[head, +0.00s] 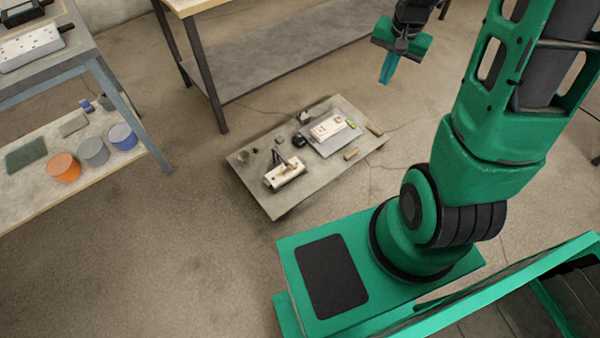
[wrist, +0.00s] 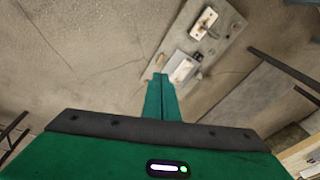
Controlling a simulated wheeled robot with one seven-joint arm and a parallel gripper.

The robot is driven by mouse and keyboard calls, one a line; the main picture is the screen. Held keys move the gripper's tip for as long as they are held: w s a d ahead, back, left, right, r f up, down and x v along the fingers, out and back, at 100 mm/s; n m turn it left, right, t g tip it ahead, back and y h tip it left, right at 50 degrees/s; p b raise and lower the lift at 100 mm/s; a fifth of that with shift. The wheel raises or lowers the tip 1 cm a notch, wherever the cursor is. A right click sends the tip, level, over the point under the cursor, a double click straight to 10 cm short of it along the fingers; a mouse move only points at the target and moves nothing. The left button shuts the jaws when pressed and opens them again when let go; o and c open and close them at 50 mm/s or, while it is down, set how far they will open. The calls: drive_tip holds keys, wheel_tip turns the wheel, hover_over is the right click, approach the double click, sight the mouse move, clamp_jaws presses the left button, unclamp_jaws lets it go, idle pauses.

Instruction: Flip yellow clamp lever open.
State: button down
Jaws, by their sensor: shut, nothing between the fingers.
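A low grey board (head: 262,192) on the floor carries two pale devices. One white device (head: 325,128) sits on a grey plate, with a small yellow-green piece (head: 351,123) at its right end. The piece is too small to tell whether it is the clamp lever or how it is set. The other pale device (head: 285,173) has a dark upright part. My gripper (head: 385,80) is shut and empty, high above the floor and apart from the board. In the wrist view its closed fingers (wrist: 160,78) point toward the white device (wrist: 183,68), well short of it.
A workbench (head: 215,5) with a lower shelf stands behind the board. Another table (head: 90,50) at left has orange, grey and blue pots on its lower shelf. Thin cables cross the floor around the board. The space above the board looks clear.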

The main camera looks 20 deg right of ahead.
drive_tip(key=w+a+f+m+t+y, duration=0.15)
drive_tip(key=w+f, duration=0.35)
drive_tip(key=f, duration=0.5)
drive_tip(key=w+a+f+m+t, duration=0.1)
drive_tip(key=w+a+f+m, duration=0.2)
drive_tip(key=w+f, duration=0.55)
drive_tip(key=w+a+f+m+t+y, duration=0.1)
drive_tip(key=w+a+f+m, duration=0.15)
drive_tip(key=f, duration=0.95)
drive_tip(key=s+a+f+m+t, duration=0.1)
drive_tip(key=s+a+f+m, duration=0.2)
drive_tip(key=f, duration=0.6)
drive_tip(key=s+a+f+m+t, duration=0.1)
drive_tip(key=f+m, duration=0.4)
drive_tip(key=f, duration=0.5)
drive_tip(key=s+a+f+m+t, duration=0.1)
drive_tip(key=s+a+f+m, duration=0.3)
drive_tip(key=f, duration=0.5)
drive_tip(key=shift+s+a+f, duration=0.25)
drive_tip(key=shift+s+a, duration=0.1)
drive_tip(key=shift+a, duration=0.15)
drive_tip(key=shift+h, duration=0.25)
drive_tip(key=w+a+f, duration=0.2)
drive_tip(key=w+f, duration=0.2)
drive_tip(key=w, duration=0.4)
drive_tip(key=shift+a, duration=0.4)
